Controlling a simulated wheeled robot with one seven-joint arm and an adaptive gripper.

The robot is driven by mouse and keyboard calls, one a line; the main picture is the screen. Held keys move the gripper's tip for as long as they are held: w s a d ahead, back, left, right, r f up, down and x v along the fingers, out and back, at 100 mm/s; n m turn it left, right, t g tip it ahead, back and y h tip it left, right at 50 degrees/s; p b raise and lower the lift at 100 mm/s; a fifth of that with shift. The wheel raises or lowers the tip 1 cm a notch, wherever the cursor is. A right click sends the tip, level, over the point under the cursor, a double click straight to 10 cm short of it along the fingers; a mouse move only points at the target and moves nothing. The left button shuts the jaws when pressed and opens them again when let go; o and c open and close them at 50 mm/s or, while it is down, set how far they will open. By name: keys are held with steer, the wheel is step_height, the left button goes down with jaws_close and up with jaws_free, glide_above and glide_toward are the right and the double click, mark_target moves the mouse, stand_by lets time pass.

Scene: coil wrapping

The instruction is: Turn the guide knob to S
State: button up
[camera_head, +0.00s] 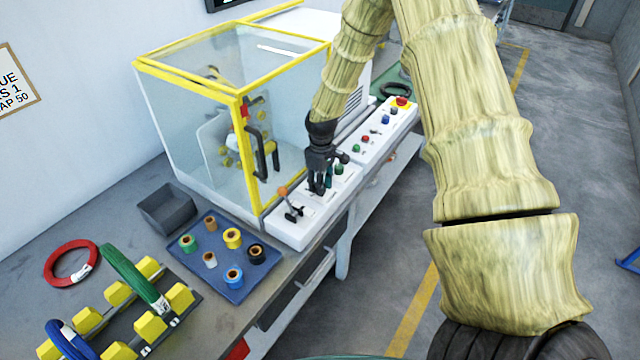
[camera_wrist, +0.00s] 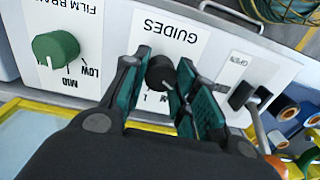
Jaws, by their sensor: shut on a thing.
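The guide knob (camera_wrist: 160,73) is a black round knob on a white plate (camera_wrist: 193,32) marked GUIDES, seen upside down in the wrist view. The letters M and L show below it; an S is hidden behind my gripper. My gripper (camera_wrist: 162,80) has its two teal fingers on either side of the knob and is shut on it. In the head view my gripper (camera_head: 322,186) points down at the white control panel (camera_head: 292,229) in front of the machine, and hides the knob.
The green film brake knob (camera_wrist: 56,48) is beside the guide plate. A black lever (camera_wrist: 243,94) marked OPEN stands on the other side. The clear, yellow-framed enclosure (camera_head: 200,110) stands behind the panel. A blue tray (camera_head: 215,285) holds several rolls on the table.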

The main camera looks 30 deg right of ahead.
steer(key=shift+n, duration=1.2)
steer(key=shift+c, duration=0.2)
steer(key=o, duration=1.1)
steer(key=shift+c, duration=0.2)
step_height(320, 180, up, 12)
steer(key=shift+d, duration=0.15)
steer(key=shift+w, duration=0.1)
